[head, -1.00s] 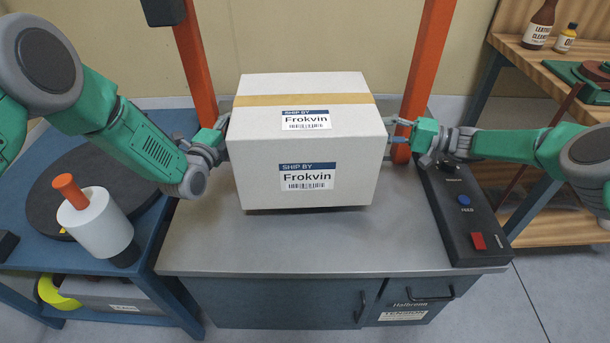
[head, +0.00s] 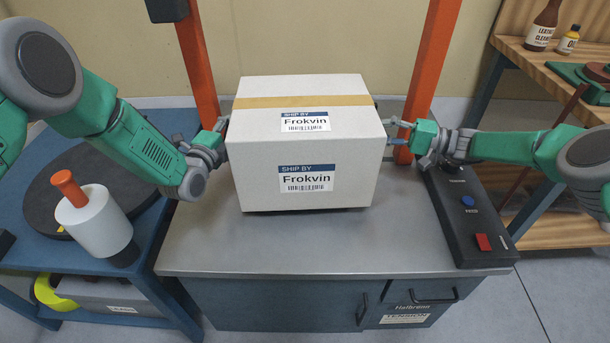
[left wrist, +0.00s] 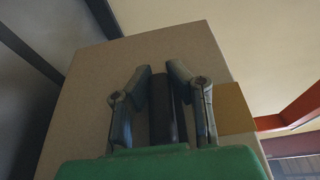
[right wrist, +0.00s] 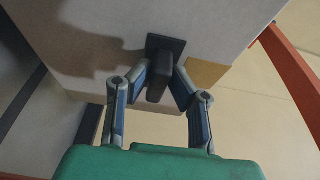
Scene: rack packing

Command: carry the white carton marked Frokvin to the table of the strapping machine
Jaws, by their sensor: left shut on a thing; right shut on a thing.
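The white carton marked Frokvin (head: 260,180) is upright over the grey table of the strapping machine (head: 310,250), between its orange posts. A dark shadow shows along its lower front edge. I cannot tell whether it touches the tabletop. My left gripper (head: 220,140) is at its left side, shut on a dark handle (left wrist: 162,110) on the carton wall. My right gripper (head: 393,138) is at its right side, shut on a similar dark handle (right wrist: 160,75). The carton's side walls also show in the left wrist view (left wrist: 85,100) and right wrist view (right wrist: 100,40).
A control panel (head: 455,215) with a blue and a red button lines the table's right edge. Orange posts (head: 197,70) (head: 432,70) rise behind. A blue stand (head: 150,225) with a white roll (head: 95,225) is at left, wooden shelves (head: 540,65) at right. The table's front strip is clear.

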